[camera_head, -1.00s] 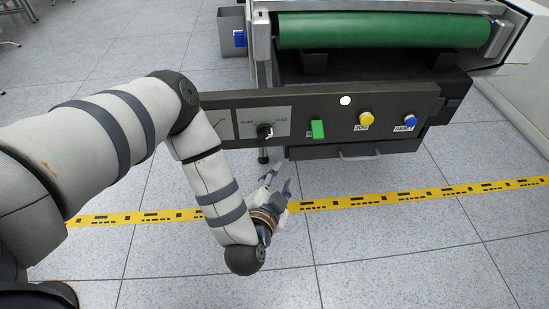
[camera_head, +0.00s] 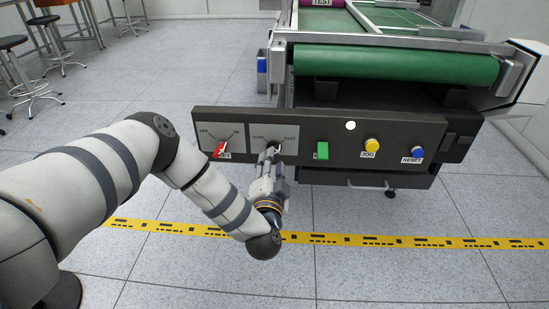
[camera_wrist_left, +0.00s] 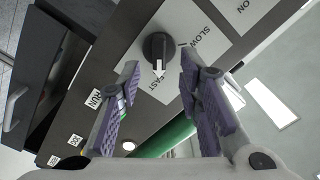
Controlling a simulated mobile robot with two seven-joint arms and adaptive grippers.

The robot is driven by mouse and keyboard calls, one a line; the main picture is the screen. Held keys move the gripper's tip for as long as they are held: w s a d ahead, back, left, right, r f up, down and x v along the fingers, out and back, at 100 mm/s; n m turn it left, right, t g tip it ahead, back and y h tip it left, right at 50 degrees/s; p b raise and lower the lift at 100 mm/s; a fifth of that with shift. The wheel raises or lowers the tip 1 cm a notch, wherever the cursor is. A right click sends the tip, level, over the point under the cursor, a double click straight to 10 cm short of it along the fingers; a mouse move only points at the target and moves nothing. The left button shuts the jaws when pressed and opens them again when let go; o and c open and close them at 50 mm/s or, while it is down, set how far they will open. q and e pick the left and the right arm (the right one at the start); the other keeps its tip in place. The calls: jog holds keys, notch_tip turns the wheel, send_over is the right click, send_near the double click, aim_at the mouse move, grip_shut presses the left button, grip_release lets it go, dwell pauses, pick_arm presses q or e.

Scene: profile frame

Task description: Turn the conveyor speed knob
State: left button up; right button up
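The conveyor speed knob (camera_wrist_left: 158,46) is black and round, with a white pointer directed toward the FAST side of its plate in the left wrist view. In the head view the knob (camera_head: 272,145) sits on the panel's SLOW–FAST plate (camera_head: 291,130), partly hidden by my gripper. My left gripper (camera_wrist_left: 160,64) is open, its purple-padded fingers spread on either side of the knob in the wrist view. It also shows in the head view (camera_head: 270,158), just in front of the knob. Contact cannot be told. My right gripper is not in view.
The green conveyor (camera_head: 395,64) lies behind. The floor in front is clear.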

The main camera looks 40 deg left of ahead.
pick_arm(q)
jog(key=shift+b+x, duration=0.3)
jog(key=shift+x, duration=1.65)
grip_shut()
jog(key=shift+d, duration=0.1)
